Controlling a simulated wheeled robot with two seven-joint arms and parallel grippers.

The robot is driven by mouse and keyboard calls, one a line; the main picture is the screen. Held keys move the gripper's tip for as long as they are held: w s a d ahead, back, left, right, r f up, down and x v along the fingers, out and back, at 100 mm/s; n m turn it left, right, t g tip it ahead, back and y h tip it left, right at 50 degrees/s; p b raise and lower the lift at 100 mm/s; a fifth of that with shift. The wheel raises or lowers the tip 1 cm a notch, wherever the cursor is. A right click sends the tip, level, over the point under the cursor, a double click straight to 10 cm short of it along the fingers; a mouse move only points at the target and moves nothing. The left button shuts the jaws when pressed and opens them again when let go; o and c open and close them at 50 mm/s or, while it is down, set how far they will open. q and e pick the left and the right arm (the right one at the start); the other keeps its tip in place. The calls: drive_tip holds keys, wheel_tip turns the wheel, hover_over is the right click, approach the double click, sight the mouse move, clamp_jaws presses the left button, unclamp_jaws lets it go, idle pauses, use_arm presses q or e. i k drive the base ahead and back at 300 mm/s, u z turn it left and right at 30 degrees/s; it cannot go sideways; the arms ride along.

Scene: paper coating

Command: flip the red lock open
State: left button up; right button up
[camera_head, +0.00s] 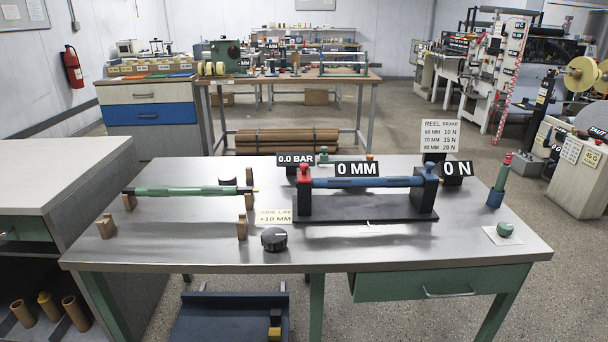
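The red lock (304,171) sits on top of the left dark post of a black stand (365,208) on the steel table. A blue roller (367,182) lies level between the stand's two posts. Its left end meets the post under the red lock. The lock is small here, and I cannot tell its exact position. Neither of my grippers is in view.
A green roller (187,190) rests on wooden blocks at the left of the table (190,240). A black knob (274,239) stands in front of the stand's left end. Signs (357,168) stand behind the roller.

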sight(304, 176)
drive_tip(key=k, duration=0.65)
drive_tip(key=u, duration=0.45)
drive_tip(key=i, duration=0.5)
drive_tip(key=u, duration=0.55)
drive_tip(key=i, duration=0.85)
drive_tip(key=z, duration=0.75)
drive_tip(key=i, duration=0.35)
drive_tip(key=z, duration=0.4)
